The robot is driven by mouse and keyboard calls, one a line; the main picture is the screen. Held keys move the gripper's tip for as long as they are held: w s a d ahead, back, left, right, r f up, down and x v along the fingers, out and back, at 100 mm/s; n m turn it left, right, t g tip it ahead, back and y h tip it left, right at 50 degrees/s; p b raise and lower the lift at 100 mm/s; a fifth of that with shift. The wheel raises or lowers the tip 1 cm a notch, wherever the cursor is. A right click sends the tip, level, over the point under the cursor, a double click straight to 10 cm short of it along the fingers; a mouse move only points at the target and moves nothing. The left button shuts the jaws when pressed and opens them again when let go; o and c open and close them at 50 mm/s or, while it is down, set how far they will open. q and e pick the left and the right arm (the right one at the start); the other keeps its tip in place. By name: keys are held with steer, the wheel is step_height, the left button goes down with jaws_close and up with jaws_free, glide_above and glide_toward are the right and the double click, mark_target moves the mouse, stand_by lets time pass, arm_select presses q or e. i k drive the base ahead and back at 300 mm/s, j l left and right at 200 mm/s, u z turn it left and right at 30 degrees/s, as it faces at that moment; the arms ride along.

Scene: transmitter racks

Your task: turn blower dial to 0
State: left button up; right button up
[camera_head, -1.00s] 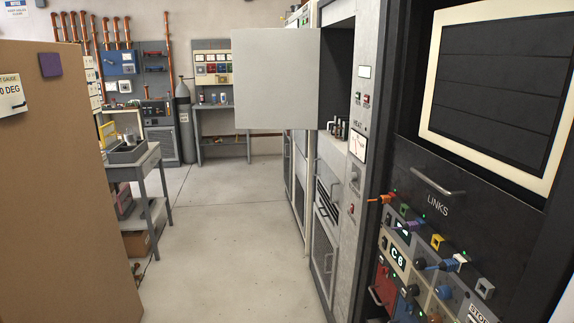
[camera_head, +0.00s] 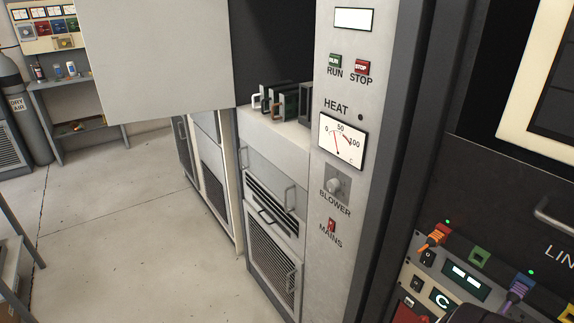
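Neither of my grippers shows clearly in the head view, and nothing touches the dial.
A red MAINS switch (camera_head: 332,225) sits below the dial. Green RUN (camera_head: 335,61) and red STOP (camera_head: 362,67) buttons are above. An open grey cabinet door (camera_head: 155,60) juts out left. The LINKS panel with plugs (camera_head: 437,235) stands right. The floor (camera_head: 130,245) left is clear.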

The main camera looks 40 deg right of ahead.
mark_target(332, 185)
steer(key=i+j+z, duration=0.1)
steer(key=i+z, duration=0.4)
steer(key=i+j+z, duration=0.95)
steer(key=i+l, duration=0.05)
